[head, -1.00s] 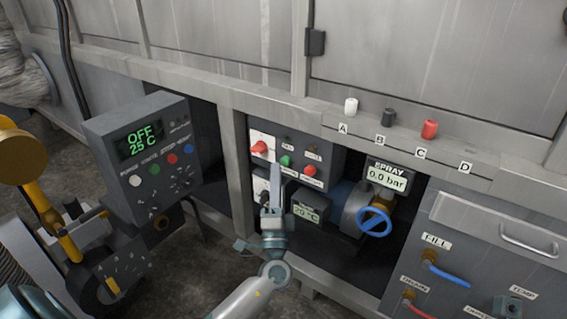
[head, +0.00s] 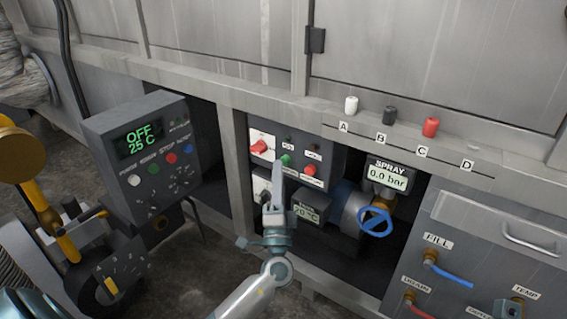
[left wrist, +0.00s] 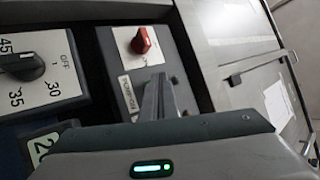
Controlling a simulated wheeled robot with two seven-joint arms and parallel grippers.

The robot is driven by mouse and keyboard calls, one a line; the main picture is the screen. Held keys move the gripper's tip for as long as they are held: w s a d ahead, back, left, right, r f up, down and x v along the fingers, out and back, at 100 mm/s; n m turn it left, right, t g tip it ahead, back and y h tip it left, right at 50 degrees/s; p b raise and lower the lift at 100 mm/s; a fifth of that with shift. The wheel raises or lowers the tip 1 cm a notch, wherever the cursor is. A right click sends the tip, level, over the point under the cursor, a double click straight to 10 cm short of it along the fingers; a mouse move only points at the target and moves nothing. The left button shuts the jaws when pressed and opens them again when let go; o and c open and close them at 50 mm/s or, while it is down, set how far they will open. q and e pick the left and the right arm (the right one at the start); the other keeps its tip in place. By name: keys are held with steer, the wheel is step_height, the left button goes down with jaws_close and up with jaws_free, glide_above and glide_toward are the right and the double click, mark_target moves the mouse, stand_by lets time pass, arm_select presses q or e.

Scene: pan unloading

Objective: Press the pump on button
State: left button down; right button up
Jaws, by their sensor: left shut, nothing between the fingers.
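The control panel (head: 325,155) in the recess holds a green button (head: 287,160), a red button (head: 310,170) and a red rotary switch (head: 259,146). My left gripper (head: 279,168) is shut and empty, its fingers pointing up at the panel. Its tip overlaps the lower left edge of the green button; I cannot tell whether it touches. My right gripper is not in view.
A control box (head: 140,150) at left reads OFF, 25 C. A blue valve wheel (head: 375,221) and a spray display (head: 387,175) reading 0.0 bar stand right of the panel. A metal frame post (head: 237,165) borders the recess on the left.

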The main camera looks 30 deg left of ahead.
arm_select(q)
steer(key=shift+w+b, duration=0.4)
steer(key=shift+w, duration=0.1)
stand_by(0.7)
steer(key=shift+s, duration=0.95)
steer(key=shift+s+a+b, duration=0.2)
steer(key=shift+s+b, duration=0.25)
steer(key=shift+s, duration=2.05)
